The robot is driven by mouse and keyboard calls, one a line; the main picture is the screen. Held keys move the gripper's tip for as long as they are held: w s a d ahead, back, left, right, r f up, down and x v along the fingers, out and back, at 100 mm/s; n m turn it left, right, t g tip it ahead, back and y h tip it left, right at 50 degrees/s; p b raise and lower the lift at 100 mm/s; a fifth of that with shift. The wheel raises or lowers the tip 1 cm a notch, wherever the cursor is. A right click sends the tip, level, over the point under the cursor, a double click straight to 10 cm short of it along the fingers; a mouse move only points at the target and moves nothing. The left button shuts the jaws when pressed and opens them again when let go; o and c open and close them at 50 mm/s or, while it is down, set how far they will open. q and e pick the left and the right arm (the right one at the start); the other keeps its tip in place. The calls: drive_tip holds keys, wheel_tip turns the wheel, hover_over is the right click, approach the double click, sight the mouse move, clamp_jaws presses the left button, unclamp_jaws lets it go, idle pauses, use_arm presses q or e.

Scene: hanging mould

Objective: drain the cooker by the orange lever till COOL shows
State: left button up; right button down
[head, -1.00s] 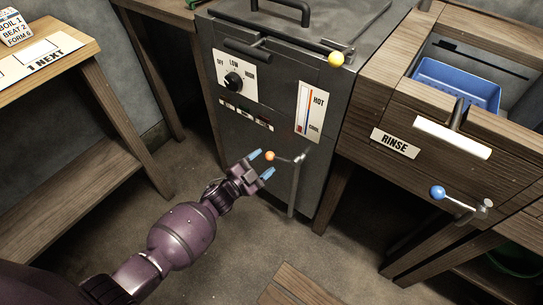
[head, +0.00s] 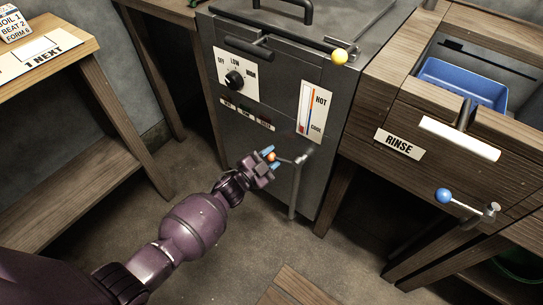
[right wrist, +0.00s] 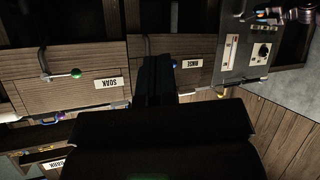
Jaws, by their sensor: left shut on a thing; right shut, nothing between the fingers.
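The grey cooker (head: 275,60) stands in the middle of the head view. Its HOT/COOL gauge (head: 313,112) is on the front; I cannot make out the exact reading. The orange lever knob (head: 271,157) sits at the end of a short rod, on a drain pipe (head: 295,190) low on the front. My left gripper (head: 270,158) is shut on the orange knob, its blue fingertips on either side. My right gripper (right wrist: 155,78) is shut and empty in the dark right wrist view, away from the cooker, which shows upside down there.
A yellow-knobbed lever (head: 340,56) is at the cooker's top edge. Right of it stands a wooden RINSE unit (head: 365,105) with a blue tub (head: 462,84) and a blue-knobbed lever (head: 444,195). A wooden table (head: 85,110) stands at left. A SOAK sign (right wrist: 107,83) shows in the right wrist view.

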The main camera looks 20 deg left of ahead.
use_arm(q)
clamp_jaws()
drive_tip(key=shift+w+r, duration=0.1)
drive_tip(key=shift+r, duration=0.25)
drive_tip(key=shift+w+a+r+m+p, duration=0.15)
drive_tip(key=shift+a+r+m+p, duration=0.05)
drive_tip(key=shift+r+m+p, duration=0.7)
drive_tip(key=shift+r+m, duration=0.45)
drive_tip(key=shift+m, duration=0.45)
use_arm(e)
drive_tip(key=shift+a+g, duration=0.2)
drive_tip(key=shift+g, duration=0.3)
use_arm(q)
drive_tip(key=shift+f, duration=0.1)
drive_tip(key=o, duration=0.9)
unclamp_jaws()
drive_tip(key=shift+f, duration=0.1)
